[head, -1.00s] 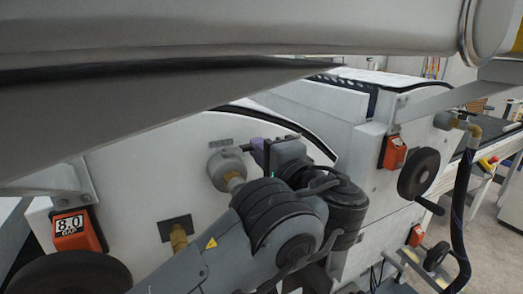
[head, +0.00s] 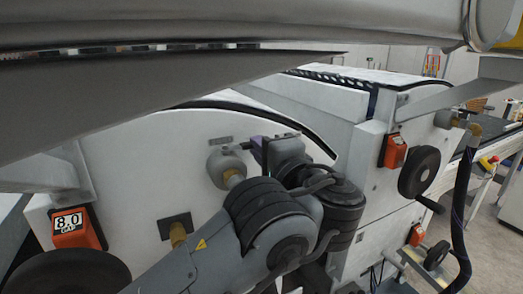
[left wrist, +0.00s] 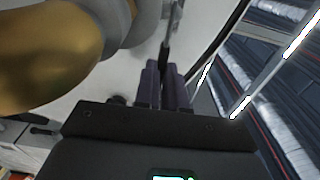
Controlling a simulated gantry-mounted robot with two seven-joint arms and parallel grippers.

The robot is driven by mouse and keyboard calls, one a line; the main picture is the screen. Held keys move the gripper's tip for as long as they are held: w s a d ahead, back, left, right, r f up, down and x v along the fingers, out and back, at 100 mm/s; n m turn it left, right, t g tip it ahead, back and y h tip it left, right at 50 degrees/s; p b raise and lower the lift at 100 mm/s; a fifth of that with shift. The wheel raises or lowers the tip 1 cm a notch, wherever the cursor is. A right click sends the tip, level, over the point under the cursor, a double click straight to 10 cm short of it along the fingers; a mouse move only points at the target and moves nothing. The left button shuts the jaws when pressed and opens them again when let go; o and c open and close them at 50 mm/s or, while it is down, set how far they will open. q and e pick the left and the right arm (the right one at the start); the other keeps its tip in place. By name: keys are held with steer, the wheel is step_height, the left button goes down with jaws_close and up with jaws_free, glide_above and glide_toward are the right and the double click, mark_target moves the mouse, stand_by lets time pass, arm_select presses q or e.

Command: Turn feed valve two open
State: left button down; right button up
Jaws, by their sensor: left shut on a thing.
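My left gripper (head: 257,150) is at the right side of this valve, mostly hidden behind my own wrist. In the left wrist view, the purple fingers of my left gripper (left wrist: 162,84) are closed together around the end of a thin dark lever (left wrist: 169,38). The brass fitting (left wrist: 45,50) looms large at the left there. My right gripper is not in view.
A second brass fitting (head: 178,234) sticks out lower left. An orange gap counter reading 8.0 (head: 75,228) sits above a black handwheel (head: 65,275). At right are another orange counter (head: 394,151), a cranked handwheel (head: 419,172) and a black hose (head: 461,205).

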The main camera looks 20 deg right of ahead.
arm_select(q)
steer(key=shift+s+m+h+b, duration=0.3)
steer(key=shift+m+h, duration=0.3)
steer(key=shift+h, duration=0.4)
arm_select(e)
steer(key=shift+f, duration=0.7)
arm_select(q)
steer(key=c, duration=1.3)
jaws_free()
steer(key=shift+o, duration=0.5)
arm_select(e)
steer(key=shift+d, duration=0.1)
